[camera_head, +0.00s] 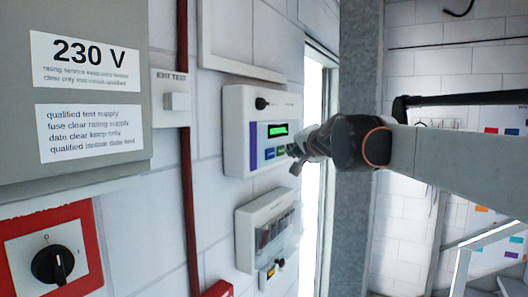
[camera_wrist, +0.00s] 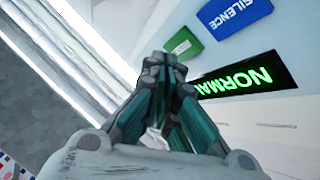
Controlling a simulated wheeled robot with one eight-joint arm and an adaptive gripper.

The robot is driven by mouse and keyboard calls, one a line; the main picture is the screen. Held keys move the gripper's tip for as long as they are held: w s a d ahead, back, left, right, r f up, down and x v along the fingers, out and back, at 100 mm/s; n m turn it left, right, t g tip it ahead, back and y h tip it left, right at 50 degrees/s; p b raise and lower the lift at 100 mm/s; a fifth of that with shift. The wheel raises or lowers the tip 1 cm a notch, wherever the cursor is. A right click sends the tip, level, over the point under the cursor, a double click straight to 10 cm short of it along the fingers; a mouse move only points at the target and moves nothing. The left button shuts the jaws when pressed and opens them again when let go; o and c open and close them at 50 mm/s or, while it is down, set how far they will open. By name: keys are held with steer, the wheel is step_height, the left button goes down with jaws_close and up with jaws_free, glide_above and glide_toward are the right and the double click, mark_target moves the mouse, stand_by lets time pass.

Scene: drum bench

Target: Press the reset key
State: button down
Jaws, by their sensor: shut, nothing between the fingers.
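A white wall panel (camera_head: 237,135) carries a lit green display (camera_head: 277,130), which reads NORMAL in the wrist view (camera_wrist: 240,84). Below the display in the head view are a blue key (camera_head: 269,154) and a green key (camera_head: 281,151). In the wrist view the blue key (camera_wrist: 236,17) is labelled SILENCE, and the green key (camera_wrist: 184,44) beside it has no label I can read. I see no key clearly marked reset. My gripper (camera_head: 294,154) is shut and empty, its fingertips (camera_wrist: 165,60) close to the green key. I cannot tell whether they touch it.
A second white box (camera_head: 247,235) hangs below the panel. A grey cabinet (camera_head: 20,90) marked 230 V, a red-framed rotary switch (camera_head: 54,264) and a red pipe (camera_head: 187,150) are at the left. A grey post (camera_head: 355,220) stands right of the panel, behind my arm.

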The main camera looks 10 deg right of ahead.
steer(key=s+d, duration=0.3)
steer(key=d, duration=0.1)
steer(key=shift+s+d, duration=0.35)
stand_by(0.4)
